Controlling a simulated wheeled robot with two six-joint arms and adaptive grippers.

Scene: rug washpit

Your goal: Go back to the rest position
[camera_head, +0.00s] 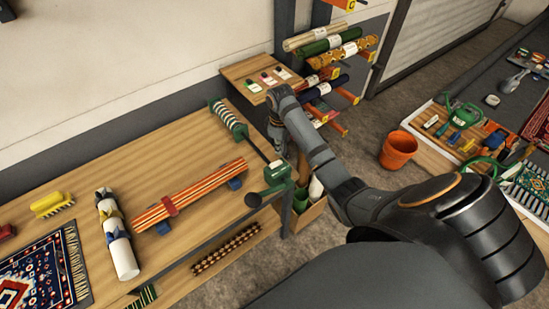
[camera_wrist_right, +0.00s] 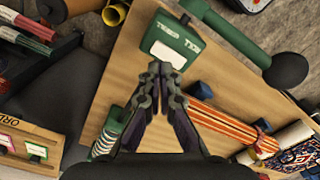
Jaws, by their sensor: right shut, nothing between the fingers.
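My right arm reaches in from the lower right of the head view. Its gripper (camera_head: 277,148) is above the right end of the wooden workbench (camera_head: 180,222), largely hidden by my wrist. In the right wrist view its two fingers (camera_wrist_right: 160,70) meet at the tips and hold nothing. The tips show against the lower edge of a green labelled box (camera_wrist_right: 172,42) with a green crank; I cannot tell whether they touch it. The box (camera_head: 277,172) sits at the bench's right end, its crank (camera_head: 254,200) at the front. My left gripper is not in view.
An orange-striped roll (camera_head: 190,192), a white-ended roll (camera_head: 122,255), a yellow brush (camera_head: 50,204) and a patterned rug (camera_head: 42,272) lie on the bench. A rack of rolls (camera_head: 330,45) stands behind. An orange bucket (camera_head: 398,149) stands on the floor right of my arm.

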